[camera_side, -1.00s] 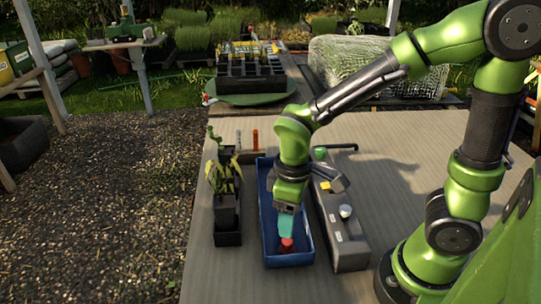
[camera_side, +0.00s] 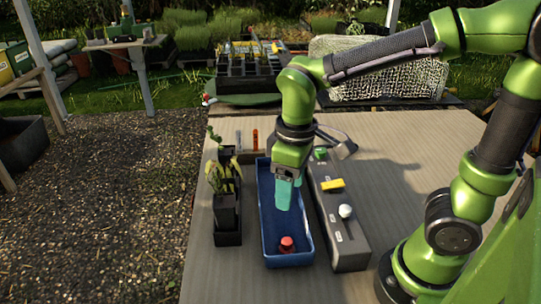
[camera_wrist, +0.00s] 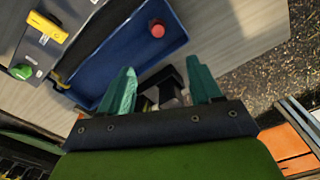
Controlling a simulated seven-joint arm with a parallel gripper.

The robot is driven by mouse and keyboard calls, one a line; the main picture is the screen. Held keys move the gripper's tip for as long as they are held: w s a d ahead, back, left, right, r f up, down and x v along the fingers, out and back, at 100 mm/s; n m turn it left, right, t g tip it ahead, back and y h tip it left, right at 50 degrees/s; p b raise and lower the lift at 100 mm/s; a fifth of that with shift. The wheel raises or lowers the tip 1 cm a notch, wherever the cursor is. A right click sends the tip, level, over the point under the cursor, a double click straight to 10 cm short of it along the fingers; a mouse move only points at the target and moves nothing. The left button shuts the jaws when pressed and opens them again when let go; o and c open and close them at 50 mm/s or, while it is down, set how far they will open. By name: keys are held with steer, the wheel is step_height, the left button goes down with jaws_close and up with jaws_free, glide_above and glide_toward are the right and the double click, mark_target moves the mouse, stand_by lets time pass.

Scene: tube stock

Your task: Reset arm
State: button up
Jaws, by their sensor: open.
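My gripper (camera_side: 286,192) hangs fingers down above the blue tray (camera_side: 304,238), clear of its floor. In the wrist view its two teal fingers (camera_wrist: 158,90) stand apart with nothing held between them. A red round-topped object (camera_side: 287,244) rests in the near end of the tray, apart from the fingers. It also shows in the wrist view (camera_wrist: 157,29). My arm reaches in from the right.
A grey control box (camera_side: 347,246) with green, yellow and white knobs stands right of the tray. Potted plants in a black holder (camera_side: 228,238) stand left. A seedling rack (camera_side: 250,86) is at the back. The table's right side is fairly clear.

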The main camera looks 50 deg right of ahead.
steer(key=s+d+r+m+t+y, duration=0.1)
steer(key=s+d+r+m+t, duration=0.2)
steer(key=d+r+m+t, duration=0.3)
steer(key=shift+s+m+t+y, duration=0.15)
steer(key=shift+m+t+y, duration=0.25)
steer(key=shift+m, duration=0.4)
